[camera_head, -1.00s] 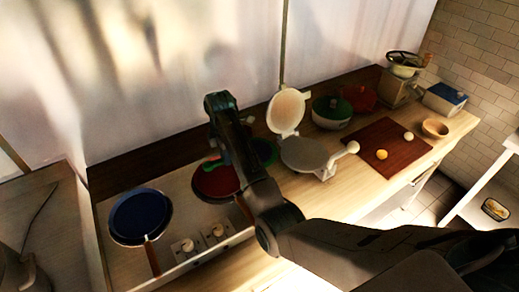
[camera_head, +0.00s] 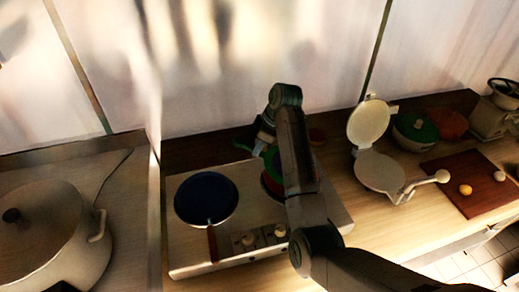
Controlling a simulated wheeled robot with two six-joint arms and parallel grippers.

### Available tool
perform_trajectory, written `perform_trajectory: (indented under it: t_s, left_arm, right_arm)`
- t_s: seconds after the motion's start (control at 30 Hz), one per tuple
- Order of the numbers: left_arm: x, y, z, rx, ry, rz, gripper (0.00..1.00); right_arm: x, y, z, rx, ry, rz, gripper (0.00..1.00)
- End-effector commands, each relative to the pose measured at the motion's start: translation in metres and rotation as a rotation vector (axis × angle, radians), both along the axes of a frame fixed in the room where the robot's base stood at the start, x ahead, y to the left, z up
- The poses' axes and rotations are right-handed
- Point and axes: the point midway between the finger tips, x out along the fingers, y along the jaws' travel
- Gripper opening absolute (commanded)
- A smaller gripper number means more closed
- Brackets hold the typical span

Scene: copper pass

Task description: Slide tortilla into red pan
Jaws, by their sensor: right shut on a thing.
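The red pan (camera_head: 271,187) sits on the right side of the stove top, partly hidden behind my right arm. My right gripper (camera_head: 261,143) is above its far edge, mostly hidden by my own wrist. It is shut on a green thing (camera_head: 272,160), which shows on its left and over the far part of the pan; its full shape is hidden. I cannot make out a tortilla. My left gripper is not in view.
A blue pan (camera_head: 206,198) sits on the stove (camera_head: 187,257) at left. A large pot (camera_head: 45,235) stands further left. An open tortilla press (camera_head: 379,172), a green-lidded bowl (camera_head: 415,130) and a board (camera_head: 481,190) with dough balls are at right.

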Motion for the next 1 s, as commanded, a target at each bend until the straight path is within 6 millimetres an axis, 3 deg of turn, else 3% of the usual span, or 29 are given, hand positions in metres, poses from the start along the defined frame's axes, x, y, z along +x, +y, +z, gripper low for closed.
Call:
perform_trajectory:
  t_s: [0.03,0.23,0.47,1.0]
  left_arm:
    - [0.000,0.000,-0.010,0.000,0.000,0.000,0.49]
    - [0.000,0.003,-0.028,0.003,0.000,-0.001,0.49]
    - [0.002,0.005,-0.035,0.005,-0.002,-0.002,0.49]
    - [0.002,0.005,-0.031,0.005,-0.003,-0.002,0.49]
  right_arm:
    - [0.000,-0.003,-0.003,0.033,-0.014,-0.001,0.00]
    - [-0.003,-0.011,0.005,0.178,-0.063,-0.001,0.00]
    - [-0.003,-0.009,0.028,0.323,-0.108,0.000,0.00]
    - [0.012,0.039,0.038,0.335,-0.109,0.002,0.00]
